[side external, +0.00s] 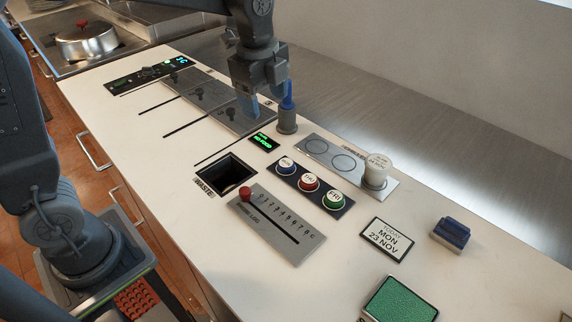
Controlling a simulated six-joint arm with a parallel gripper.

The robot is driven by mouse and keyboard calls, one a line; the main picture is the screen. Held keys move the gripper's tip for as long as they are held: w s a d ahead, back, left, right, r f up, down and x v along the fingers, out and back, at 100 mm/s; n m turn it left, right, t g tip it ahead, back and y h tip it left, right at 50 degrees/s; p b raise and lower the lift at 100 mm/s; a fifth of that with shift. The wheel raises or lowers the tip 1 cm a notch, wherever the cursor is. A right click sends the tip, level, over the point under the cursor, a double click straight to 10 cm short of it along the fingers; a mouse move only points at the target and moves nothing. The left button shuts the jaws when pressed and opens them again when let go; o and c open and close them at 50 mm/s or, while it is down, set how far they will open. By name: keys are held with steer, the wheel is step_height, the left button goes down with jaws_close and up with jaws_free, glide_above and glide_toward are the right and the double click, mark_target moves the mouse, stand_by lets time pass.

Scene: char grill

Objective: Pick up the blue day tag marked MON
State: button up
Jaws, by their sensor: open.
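A round blue-rimmed tag (286,165) with a white face sits leftmost in a dark strip holder (322,203). Its lettering is too small to read. Beside it in the row are a red-rimmed tag (309,182) and a green-rimmed tag (333,198). My gripper (267,103) is open, pointing down, farther back than the tags and apart from them.
A square waste opening (230,175) and a slider panel with a red knob (245,194) lie left of the tags. A white capped jar (376,170) stands to the right. A TODAY MON 23 NOV card (386,240), blue block (450,233) and green pad (402,300) lie front right.

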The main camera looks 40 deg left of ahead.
steer(key=w+d+f+m+g, duration=0.1)
steer(key=w+f+m, duration=0.2)
steer(key=w+m, duration=0.1)
glide_above(286, 163)
steer(key=f, duration=0.9)
steer(key=shift+w+a, duration=0.2)
steer(key=shift+a, duration=0.2)
steer(key=shift+s+d+f, duration=0.1)
steer(key=shift+d+f, duration=0.1)
steer(key=shift+f, duration=1.1)
steer(key=shift+s+d+f, duration=0.1)
steer(key=shift+d+f, duration=0.05)
steer(key=shift+f, duration=1.1)
steer(key=shift+c, duration=0.5)
steer(key=c, duration=0.9)
